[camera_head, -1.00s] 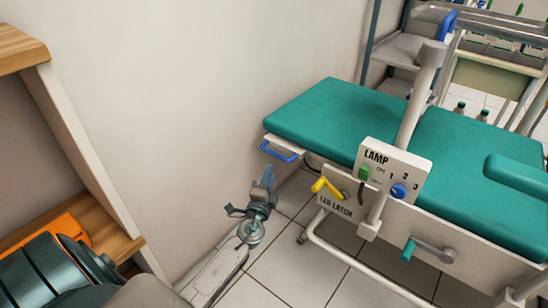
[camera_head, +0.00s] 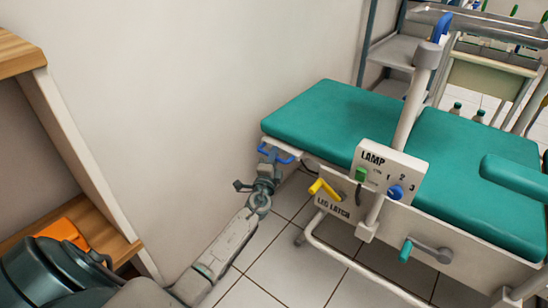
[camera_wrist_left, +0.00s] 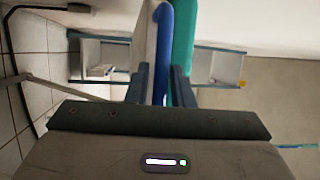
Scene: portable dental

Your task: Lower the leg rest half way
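The teal leg rest (camera_head: 325,110) is the near-left end of the dental chair and looks about level. A blue handle (camera_head: 287,159) is fixed under its end. My left gripper (camera_head: 272,158) is at this handle. In the left wrist view, the blue handle (camera_wrist_left: 162,50) runs between the two open fingers (camera_wrist_left: 157,85), with a gap on the left finger's side. A yellow lever (camera_head: 322,188) sits above the LEG LATCH label on the side panel. My right gripper is not in view.
The lamp box (camera_head: 392,172) with green and blue controls is on a post beside the chair. A teal-handled crank (camera_head: 407,250) sticks out of the side panel. A wall is behind my left arm, and wooden shelving (camera_head: 75,150) stands at left. Tiled floor is open in front.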

